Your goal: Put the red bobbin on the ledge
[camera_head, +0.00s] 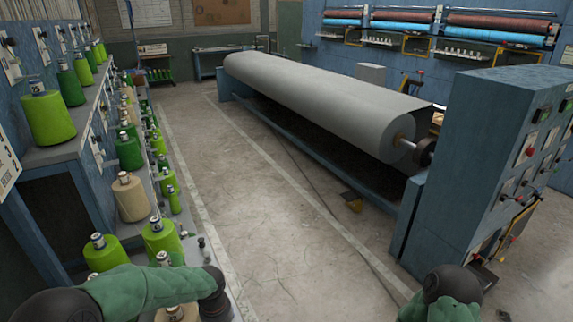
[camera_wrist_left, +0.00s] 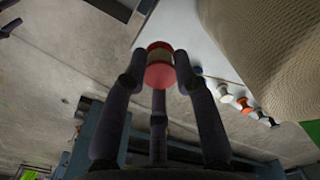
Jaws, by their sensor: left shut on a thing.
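The red bobbin (camera_wrist_left: 160,75) has red ends and a pale tan middle. It sits between the fingertips of my left gripper (camera_wrist_left: 159,80), which is shut on it. In the left wrist view a pale grey ledge (camera_wrist_left: 210,62) lies just behind and to the right of the bobbin, with several small bobbins (camera_wrist_left: 243,104) in white, orange and blue along it. I cannot tell whether the red bobbin touches the ledge. In the head view my left arm reaches in at bottom left, but its fingers are hidden. My right gripper is out of view.
A rack at left holds several green and tan yarn cones (camera_head: 131,197). A large tan cone (camera_wrist_left: 270,45) stands close to the ledge. A machine with a big grey roll (camera_head: 330,100) and a blue control cabinet (camera_head: 480,150) fill the right. The floor (camera_head: 250,190) between is mostly clear.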

